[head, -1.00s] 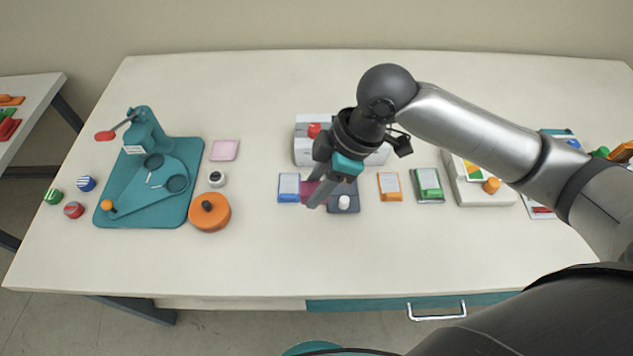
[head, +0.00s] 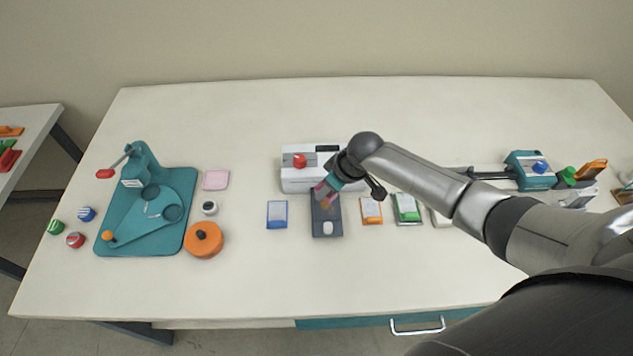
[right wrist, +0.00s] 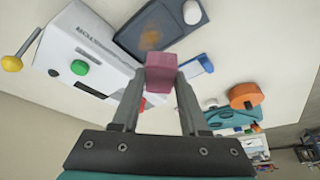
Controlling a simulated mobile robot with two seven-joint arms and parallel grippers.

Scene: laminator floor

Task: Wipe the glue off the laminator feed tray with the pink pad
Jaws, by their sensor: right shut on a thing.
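The laminator (head: 292,178) is a white machine with a red knob, at the middle of the table. Its dark grey feed tray (head: 316,226) extends toward me, with a brownish-orange glue patch (head: 326,206) and a white knob near the front end. Tray and glue also show in the right wrist view (right wrist: 160,22). My right gripper (head: 323,192) is shut on the deep pink pad (right wrist: 160,68) by the tray's far left part, near the laminator body. I cannot tell whether the pad touches the tray. My left gripper is not in view.
A blue-edged card (head: 277,215) lies left of the tray; an orange one (head: 371,210) and a green one (head: 408,208) lie right. A pale pink square (head: 215,180), an orange round container (head: 204,240) and a teal press (head: 150,225) stand farther left. The front table strip is clear.

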